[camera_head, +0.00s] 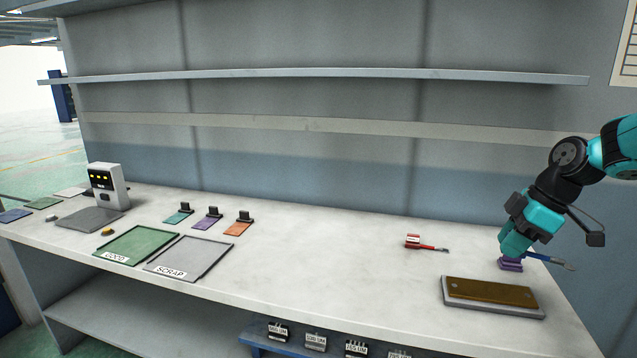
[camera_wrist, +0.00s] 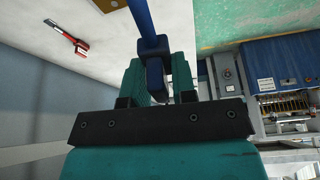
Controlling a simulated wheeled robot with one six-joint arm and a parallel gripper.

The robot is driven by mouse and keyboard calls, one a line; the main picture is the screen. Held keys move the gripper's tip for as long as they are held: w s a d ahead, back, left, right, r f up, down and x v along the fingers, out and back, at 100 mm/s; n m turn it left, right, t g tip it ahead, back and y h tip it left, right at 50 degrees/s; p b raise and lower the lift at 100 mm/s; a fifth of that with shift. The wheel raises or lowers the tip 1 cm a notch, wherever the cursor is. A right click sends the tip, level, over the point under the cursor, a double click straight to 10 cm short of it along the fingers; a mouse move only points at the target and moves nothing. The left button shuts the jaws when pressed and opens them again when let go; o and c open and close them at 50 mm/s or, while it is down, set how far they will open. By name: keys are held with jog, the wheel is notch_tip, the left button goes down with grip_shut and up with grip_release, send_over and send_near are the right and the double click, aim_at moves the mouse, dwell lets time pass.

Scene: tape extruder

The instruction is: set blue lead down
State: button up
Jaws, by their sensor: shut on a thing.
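My gripper (camera_head: 511,256) is at the right end of the bench, pointing down. It is shut on the blue lead (camera_head: 546,259), whose thin blue shaft sticks out to the right and ends in a grey clip. In the wrist view the blue lead (camera_wrist: 153,62) is between the two teal fingers (camera_wrist: 155,80), with its shaft running up out of the picture. A purple stepped piece (camera_head: 511,264) shows just under the fingers; I cannot tell whether it touches the bench. The red lead (camera_head: 428,246) lies on the bench to the left, also visible in the wrist view (camera_wrist: 70,38).
A brown board on a grey base (camera_head: 492,293) lies in front of my gripper. The bench top (camera_head: 340,265) is clear in the middle. Green (camera_head: 137,244) and grey SCRAP (camera_head: 188,257) trays, coloured pads and a white device (camera_head: 106,187) stand at the left.

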jog(key=s+a+f+m+t+h+p, duration=0.1)
jog(key=s+a+f+m, duration=0.1)
jog(key=f+m, duration=0.2)
jog(key=s+a+f+m+t+h+p, duration=0.1)
jog(key=s+a+f+m, duration=0.1)
jog(key=f+m, duration=0.3)
jog(key=s+a+f+m+h+p, duration=0.1)
jog(key=s+a+f+m+h, duration=0.1)
jog(key=f, duration=0.5)
jog(key=shift+s+a+f+m+t+p, duration=0.15)
jog(key=shift+s+a+m+t+p, duration=0.1)
jog(key=shift+m, duration=0.35)
jog(key=shift+s+a+f+m+t+p, duration=0.1)
jog(key=shift+s+a+m+t+p, duration=0.1)
jog(key=shift+m, duration=0.4)
